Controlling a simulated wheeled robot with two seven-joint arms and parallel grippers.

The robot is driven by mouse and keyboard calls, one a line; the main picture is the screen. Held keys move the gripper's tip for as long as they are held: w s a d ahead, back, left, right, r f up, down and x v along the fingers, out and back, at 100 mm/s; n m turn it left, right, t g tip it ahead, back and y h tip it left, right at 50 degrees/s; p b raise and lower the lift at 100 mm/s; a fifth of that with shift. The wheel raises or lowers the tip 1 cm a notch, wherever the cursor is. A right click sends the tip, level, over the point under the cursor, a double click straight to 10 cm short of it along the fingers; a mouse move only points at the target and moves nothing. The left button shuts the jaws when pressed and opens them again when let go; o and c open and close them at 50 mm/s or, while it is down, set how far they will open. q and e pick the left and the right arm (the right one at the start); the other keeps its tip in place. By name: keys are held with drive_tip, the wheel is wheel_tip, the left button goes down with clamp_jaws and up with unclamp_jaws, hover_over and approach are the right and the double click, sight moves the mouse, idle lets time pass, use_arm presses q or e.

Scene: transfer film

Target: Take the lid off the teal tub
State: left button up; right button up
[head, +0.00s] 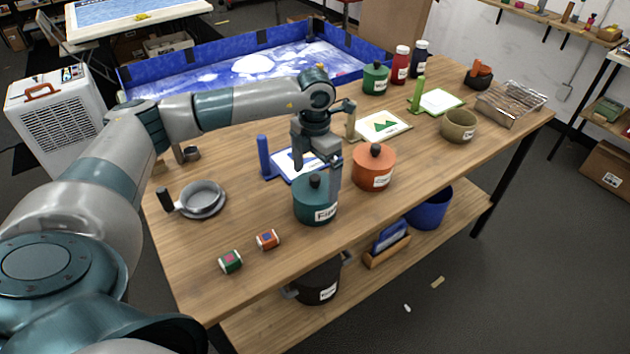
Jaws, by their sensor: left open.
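The teal tub (314,208) stands upright on the wooden table near its front edge, with a white label on its side. Its lid (303,188) is on top and has a dark round knob (316,181). My left gripper (321,190) reaches down over the tub from above, fingers pointing down around the knob. The fingers look apart, and I cannot tell whether they touch the knob. Part of the lid is hidden behind a finger. My right gripper is not in view.
An orange tub (374,168) stands close to the right. A blue-handled board (285,166) lies behind. The table's front left is mostly clear.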

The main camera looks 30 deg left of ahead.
use_arm(q)
drive_tip(key=shift+f, duration=0.5)
drive_tip(key=c, duration=0.7)
drive_tip(key=shift+r, duration=0.15)
